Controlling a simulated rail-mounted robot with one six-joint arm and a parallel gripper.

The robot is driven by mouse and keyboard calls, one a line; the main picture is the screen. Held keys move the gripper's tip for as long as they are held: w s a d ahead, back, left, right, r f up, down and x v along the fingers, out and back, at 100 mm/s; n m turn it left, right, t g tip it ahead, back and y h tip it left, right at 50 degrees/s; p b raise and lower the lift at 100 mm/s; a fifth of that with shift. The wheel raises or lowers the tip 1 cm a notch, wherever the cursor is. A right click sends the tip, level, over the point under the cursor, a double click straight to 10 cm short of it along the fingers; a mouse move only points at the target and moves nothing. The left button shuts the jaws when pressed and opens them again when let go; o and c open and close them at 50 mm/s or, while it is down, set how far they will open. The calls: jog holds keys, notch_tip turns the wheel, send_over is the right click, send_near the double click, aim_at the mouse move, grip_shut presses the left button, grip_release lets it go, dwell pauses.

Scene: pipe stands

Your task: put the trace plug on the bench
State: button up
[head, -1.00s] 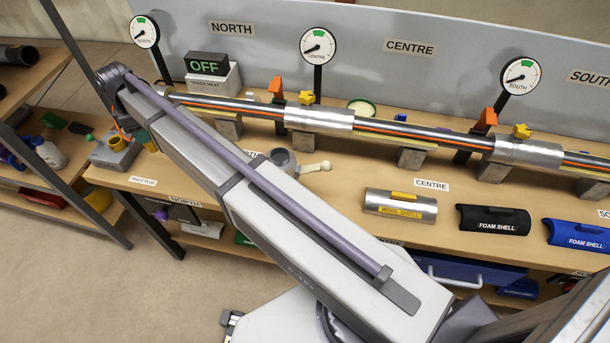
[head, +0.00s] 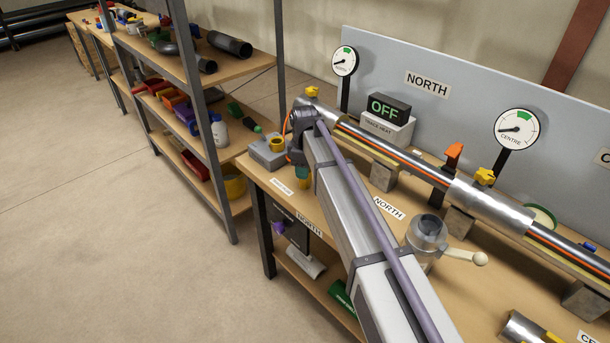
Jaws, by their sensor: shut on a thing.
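My arm reaches from the lower middle to the far left end of the bench (head: 345,222). My gripper (head: 298,157) hangs below the dark wrist there, mostly hidden by my forearm, and its fingertips are not clear. A small teal and yellow piece, seemingly the trace plug (head: 302,177), shows just below it, low over the bench. Whether it touches the bench cannot be told. A small white label (head: 282,187) lies on the bench to its left. A grey box (head: 266,152) with a yellow ring stands behind it, with an orange cable (head: 287,125) arching up near my wrist.
A pipe (head: 410,160) on blocks runs along the back, with a heater box reading OFF (head: 388,107). A grey clamp with a pale handle (head: 428,235) stands right of my forearm. Shelving (head: 215,150) stands close on the left.

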jog(key=shift+f, duration=0.15)
jog(key=o, duration=1.2)
notch_tip(320, 180, up, 13)
jog(key=p, duration=1.2)
jog(key=shift+f, duration=0.2)
jog(key=s+d+m, duration=0.5)
jog(key=s+d, duration=0.2)
jog(key=s, duration=0.2)
jog(key=s+d+m, duration=0.5)
jog(key=s+d, duration=0.3)
jog(key=s, duration=0.1)
jog(key=s+d+m, duration=0.5)
jog(key=s+d, duration=0.2)
jog(key=s, duration=0.3)
jog(key=shift+d, duration=0.3)
